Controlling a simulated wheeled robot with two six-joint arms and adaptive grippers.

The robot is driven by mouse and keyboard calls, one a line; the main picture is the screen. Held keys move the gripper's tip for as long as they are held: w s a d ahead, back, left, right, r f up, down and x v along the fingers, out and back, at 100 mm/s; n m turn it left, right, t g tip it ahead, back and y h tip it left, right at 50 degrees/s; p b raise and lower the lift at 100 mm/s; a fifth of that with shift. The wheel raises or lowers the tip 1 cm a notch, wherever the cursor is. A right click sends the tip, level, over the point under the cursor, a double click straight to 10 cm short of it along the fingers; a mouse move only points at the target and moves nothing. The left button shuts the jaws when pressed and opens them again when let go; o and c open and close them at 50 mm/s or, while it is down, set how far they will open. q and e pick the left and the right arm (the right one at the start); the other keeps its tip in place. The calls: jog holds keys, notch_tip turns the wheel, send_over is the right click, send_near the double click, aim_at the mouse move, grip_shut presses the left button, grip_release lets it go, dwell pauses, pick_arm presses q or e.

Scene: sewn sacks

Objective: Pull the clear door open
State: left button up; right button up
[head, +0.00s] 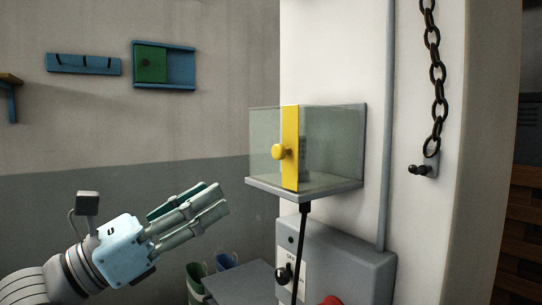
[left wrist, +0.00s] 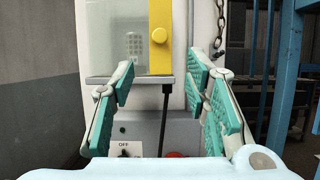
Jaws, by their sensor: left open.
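A clear door (head: 264,133) closes the front of a clear box on the white pillar. It has a yellow strip (head: 290,165) down one edge, with a round yellow knob (head: 279,152) on it. In the left wrist view the clear door (left wrist: 115,40) and the knob (left wrist: 159,35) are straight ahead, beyond the fingertips. My left gripper (head: 217,199) is open and empty, below and left of the box, apart from the knob. Its green-padded fingers (left wrist: 162,85) are spread wide in the left wrist view. A keypad-like unit (left wrist: 134,44) shows dimly behind the door. My right gripper is not in view.
Below the box are a black cable (head: 302,240) and a grey switch box (head: 345,262) with a black lever and a red button (head: 332,300). A chain (head: 436,80) hangs on the right. Space left of the clear box is free.

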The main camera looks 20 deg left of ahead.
aim_at(275, 154)
pick_arm(q)
jog(key=p+x, duration=0.6)
jog(key=x, duration=0.7)
jog(key=shift+w+d, duration=0.3)
jog(key=shift+w, duration=0.15)
jog(key=shift+a, duration=0.1)
jog(key=shift+s, duration=0.1)
jog(key=shift+c, duration=0.4)
grip_shut()
